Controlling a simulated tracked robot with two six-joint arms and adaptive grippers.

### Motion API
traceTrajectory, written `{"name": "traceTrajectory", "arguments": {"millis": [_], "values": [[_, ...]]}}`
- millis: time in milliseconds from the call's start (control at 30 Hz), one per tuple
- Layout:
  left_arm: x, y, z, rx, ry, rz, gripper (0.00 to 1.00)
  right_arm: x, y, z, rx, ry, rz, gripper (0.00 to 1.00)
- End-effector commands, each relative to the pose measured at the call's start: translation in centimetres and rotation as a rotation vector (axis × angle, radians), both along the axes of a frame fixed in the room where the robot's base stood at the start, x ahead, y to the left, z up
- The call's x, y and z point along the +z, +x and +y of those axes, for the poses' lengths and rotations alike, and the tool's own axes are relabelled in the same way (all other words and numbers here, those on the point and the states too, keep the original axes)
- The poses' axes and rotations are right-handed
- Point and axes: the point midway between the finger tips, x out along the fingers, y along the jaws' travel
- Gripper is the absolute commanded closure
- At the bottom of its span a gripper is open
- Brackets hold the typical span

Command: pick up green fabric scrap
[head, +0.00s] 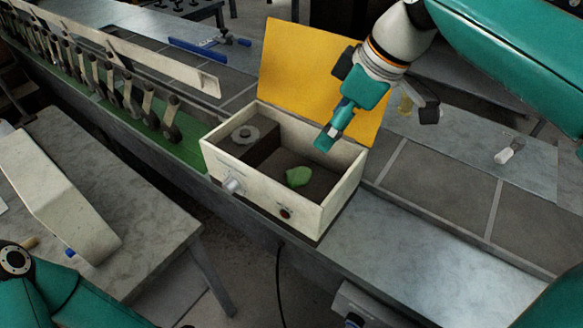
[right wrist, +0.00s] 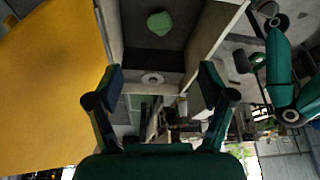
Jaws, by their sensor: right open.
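The green fabric scrap (head: 298,176) lies on the dark floor of an open cream box (head: 255,192), near its front wall. It also shows in the right wrist view (right wrist: 160,22), near the top. My right gripper (head: 324,142) reaches down over the box's back right part, above and to the right of the scrap. In the right wrist view its two fingers (right wrist: 160,82) stand wide apart with nothing between them; the scrap lies beyond them. My left gripper is out of view; only part of that arm shows at the lower left.
The box's yellow lid (head: 300,75) stands raised behind it. A dark block with a pale disc (head: 245,134) fills the box's left part. A small white cylinder (head: 504,156) lies on the bench at the right. A row of levers (head: 127,90) runs along the left.

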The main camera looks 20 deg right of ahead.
Motion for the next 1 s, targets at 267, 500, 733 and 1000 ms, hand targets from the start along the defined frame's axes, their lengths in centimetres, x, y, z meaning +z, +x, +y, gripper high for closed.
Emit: {"name": "traceTrajectory", "arguments": {"millis": [267,500,733,1000], "values": [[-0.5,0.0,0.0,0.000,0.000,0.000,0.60,-4.7,1.2,1.5,0.004,-0.002,0.007,0.19],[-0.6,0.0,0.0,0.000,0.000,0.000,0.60,-9.0,2.5,3.0,0.008,-0.001,0.005,0.19],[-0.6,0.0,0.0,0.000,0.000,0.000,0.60,-10.5,3.0,3.6,0.009,0.000,0.001,0.19],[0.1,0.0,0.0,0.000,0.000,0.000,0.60,-13.4,3.6,4.4,0.010,-0.002,0.007,0.19]]}}
